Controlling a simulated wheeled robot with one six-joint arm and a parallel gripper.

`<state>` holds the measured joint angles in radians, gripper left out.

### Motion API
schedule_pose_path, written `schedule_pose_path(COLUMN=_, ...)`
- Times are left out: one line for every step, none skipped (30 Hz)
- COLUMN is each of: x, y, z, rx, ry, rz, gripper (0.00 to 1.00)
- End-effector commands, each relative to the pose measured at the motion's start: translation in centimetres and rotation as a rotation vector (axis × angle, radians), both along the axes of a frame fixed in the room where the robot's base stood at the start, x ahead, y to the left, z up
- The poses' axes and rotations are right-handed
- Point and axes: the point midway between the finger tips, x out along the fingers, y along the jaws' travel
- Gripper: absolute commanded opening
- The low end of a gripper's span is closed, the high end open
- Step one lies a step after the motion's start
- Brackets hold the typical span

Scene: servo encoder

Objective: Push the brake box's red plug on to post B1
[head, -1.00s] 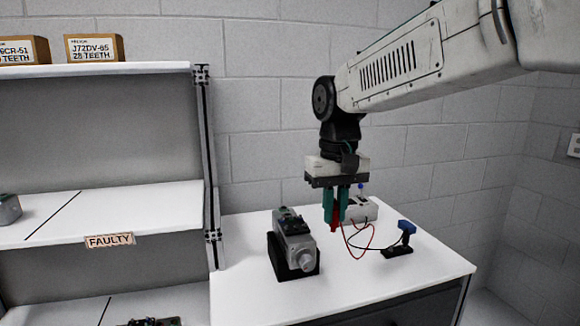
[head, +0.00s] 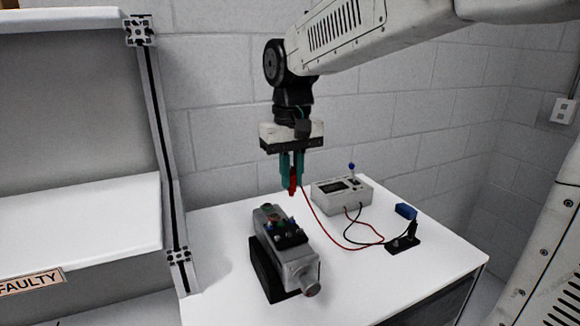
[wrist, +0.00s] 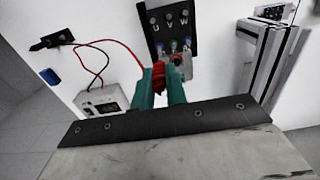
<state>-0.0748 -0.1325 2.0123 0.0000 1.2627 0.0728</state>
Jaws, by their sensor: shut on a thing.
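My gripper (head: 291,180) is shut on the red plug (head: 293,182), holding it upright in the air above and behind the motor (head: 299,265). The plug also shows between the green fingers in the wrist view (wrist: 158,78). Its red wire runs to the pale brake box (head: 342,193) on the bench. The motor's dark terminal plate (wrist: 168,22) shows beyond the plug, with U, V, W marks and small coloured posts (wrist: 174,45) near the fingertips. The B1 mark is not legible, and the fingers hide part of the post area. The plug appears apart from the posts.
A black plug stands in a black holder (head: 403,246) at the right, its wire running to the brake box. A blue object (head: 405,210) is beside it. A shelf unit (head: 165,150) stands left of the bench. The bench front right (head: 400,285) is clear.

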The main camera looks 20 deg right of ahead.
Motion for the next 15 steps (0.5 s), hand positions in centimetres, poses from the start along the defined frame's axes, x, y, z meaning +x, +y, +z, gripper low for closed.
schedule_pose_path(x=0.0, y=0.0, z=-0.4, rx=0.0, ry=0.001, rz=-0.001, gripper=0.0)
schedule_pose_path(x=0.0, y=-0.1, z=-0.6, rx=0.0, ry=0.001, rz=-0.001, gripper=0.0)
schedule_pose_path(x=0.0, y=-0.1, z=-0.9, rx=0.0, ry=0.001, rz=-0.001, gripper=0.0)
schedule_pose_path(x=-0.1, y=-0.1, z=-1.1, rx=0.0, ry=0.002, rz=-0.001, gripper=0.0)
schedule_pose_path(x=0.0, y=-0.1, z=-1.3, rx=0.0, ry=0.002, rz=-0.001, gripper=0.0)
schedule_pose_path(x=0.0, y=-0.1, z=-1.6, rx=0.0, ry=0.001, rz=-0.002, gripper=0.0)
schedule_pose_path(x=0.0, y=-0.1, z=-1.8, rx=0.0, ry=0.001, rz=-0.002, gripper=0.0)
schedule_pose_path(x=0.0, y=-0.1, z=-2.0, rx=0.0, ry=0.0, rz=-0.002, gripper=0.0)
schedule_pose_path(x=0.0, y=-0.1, z=-2.3, rx=0.0, ry=0.001, rz=-0.002, gripper=0.0)
schedule_pose_path(x=0.0, y=-0.1, z=-2.5, rx=0.0, ry=0.001, rz=-0.002, gripper=0.0)
schedule_pose_path(x=0.0, y=-0.1, z=-2.7, rx=0.0, ry=0.001, rz=-0.002, gripper=0.0)
schedule_pose_path(x=0.0, y=-0.1, z=-3.0, rx=0.0, ry=0.001, rz=-0.002, gripper=0.0)
schedule_pose_path(x=0.0, y=-0.1, z=-3.2, rx=0.0, ry=0.0, rz=-0.002, gripper=0.0)
schedule_pose_path(x=0.0, y=-0.1, z=-3.4, rx=0.0, ry=0.0, rz=-0.002, gripper=0.0)
schedule_pose_path(x=0.0, y=-0.1, z=-3.7, rx=0.0, ry=0.001, rz=-0.002, gripper=0.0)
